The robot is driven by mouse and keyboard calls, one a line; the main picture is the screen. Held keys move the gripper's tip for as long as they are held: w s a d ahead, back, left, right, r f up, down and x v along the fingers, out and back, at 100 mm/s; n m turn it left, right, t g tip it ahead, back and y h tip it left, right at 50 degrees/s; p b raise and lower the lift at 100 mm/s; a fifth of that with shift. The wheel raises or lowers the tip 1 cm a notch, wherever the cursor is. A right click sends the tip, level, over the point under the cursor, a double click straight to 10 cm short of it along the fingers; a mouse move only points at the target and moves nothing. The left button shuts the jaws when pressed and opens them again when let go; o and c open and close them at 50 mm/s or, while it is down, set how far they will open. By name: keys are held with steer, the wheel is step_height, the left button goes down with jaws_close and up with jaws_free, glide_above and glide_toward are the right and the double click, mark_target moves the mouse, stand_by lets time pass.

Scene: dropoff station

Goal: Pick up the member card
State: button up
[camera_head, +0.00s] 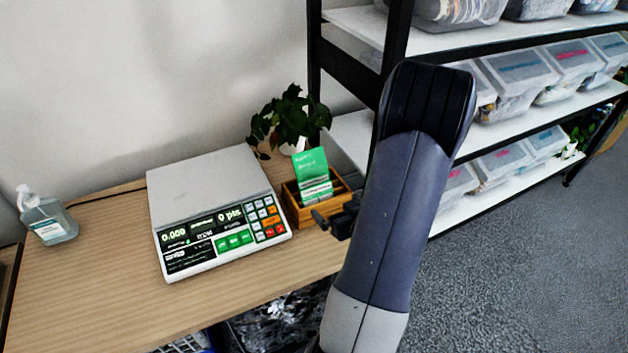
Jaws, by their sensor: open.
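The member card, a green card (310,165) with a white strip lower down, stands upright and leans slightly in a small wooden box (291,205). The box sits on the table just right of the scale. My gripper (322,216) is small and dark in this view, at the right front of the box and below the card. It is open, and no card is between its fingers. My arm hides part of the gripper and the box's right side. I cannot tell whether the fingers touch the box.
A white scale (212,176) with a lit display stands left of the box. A potted plant (290,120) is close behind the card. A sanitizer bottle (48,218) is at the far left. A shelf rack (350,72) with clear bins stands at right. The front left wooden tabletop (90,290) is clear.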

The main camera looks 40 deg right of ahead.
glide_toward(317, 191)
steer(key=a+x, duration=0.1)
steer(key=x, duration=0.2)
steer(key=shift+d+p+x, duration=0.25)
steer(key=shift+p+x, duration=0.15)
steer(key=shift+x, duration=0.85)
steer(key=shift+d+p+x, duration=0.25)
steer(key=shift+p+x, duration=0.15)
steer(key=shift+x, duration=0.8)
steer(key=shift+s, duration=0.1)
steer(key=shift+c, duration=0.4)
steer(key=c, duration=0.6)
